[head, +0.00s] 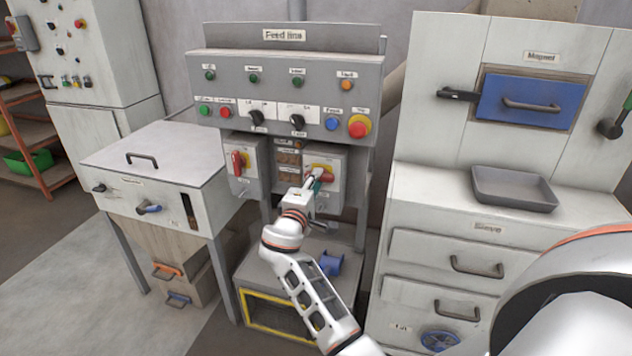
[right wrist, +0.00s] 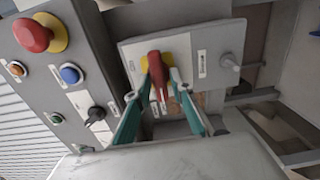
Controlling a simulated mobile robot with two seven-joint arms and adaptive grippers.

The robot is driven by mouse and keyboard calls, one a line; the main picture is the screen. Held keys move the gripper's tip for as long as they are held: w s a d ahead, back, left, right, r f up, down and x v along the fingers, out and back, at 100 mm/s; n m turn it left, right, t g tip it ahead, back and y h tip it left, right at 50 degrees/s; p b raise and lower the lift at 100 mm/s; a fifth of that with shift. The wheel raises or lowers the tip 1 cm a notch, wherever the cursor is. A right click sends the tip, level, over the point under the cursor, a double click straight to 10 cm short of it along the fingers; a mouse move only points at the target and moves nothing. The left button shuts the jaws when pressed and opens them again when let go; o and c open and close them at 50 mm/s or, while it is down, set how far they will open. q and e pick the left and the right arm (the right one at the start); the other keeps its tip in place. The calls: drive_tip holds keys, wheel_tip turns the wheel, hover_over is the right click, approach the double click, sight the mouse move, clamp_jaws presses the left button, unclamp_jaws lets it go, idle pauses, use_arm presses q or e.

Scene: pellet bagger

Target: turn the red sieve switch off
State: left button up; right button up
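A red rotary switch handle on a yellow plate (right wrist: 158,76) sits on a grey switch box in the right wrist view. In the head view this right-hand box (head: 329,166) is under the Feed line panel, its handle largely hidden by my gripper. My right gripper (right wrist: 162,84) has one teal finger on each side of the red handle; it also shows in the head view (head: 313,180). Whether the fingers press on the handle, I cannot tell. The label wording is too small to read. My left gripper is not in view.
A second red switch (head: 238,162) is on the box to the left. Above are panel buttons and a red emergency button (head: 359,126), also close in the right wrist view (right wrist: 33,36). A cabinet marked Sieve (head: 480,250) stands to the right.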

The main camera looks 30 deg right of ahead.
idle(0.3)
drive_tip(key=v, duration=0.7)
drive_tip(key=shift+s+a, duration=0.2)
idle(0.3)
drive_tip(key=s+a+f+y, duration=0.3)
drive_tip(key=s+f+y, duration=0.1)
drive_tip(key=f, duration=0.7)
drive_tip(key=s+a+f+y, duration=0.3)
drive_tip(key=s+f+y, duration=0.15)
drive_tip(key=f, duration=0.65)
drive_tip(key=s+a+f+m+y, duration=0.2)
drive_tip(key=s+a+f+y, duration=0.2)
drive_tip(key=s, duration=0.6)
drive_tip(key=s+a+f+m+y, duration=0.2)
drive_tip(key=s+a+f+y, duration=0.2)
drive_tip(key=s, duration=0.6)
drive_tip(key=shift+a+f+g, duration=0.3)
drive_tip(key=shift+a+f, duration=0.4)
drive_tip(key=shift+a, duration=0.3)
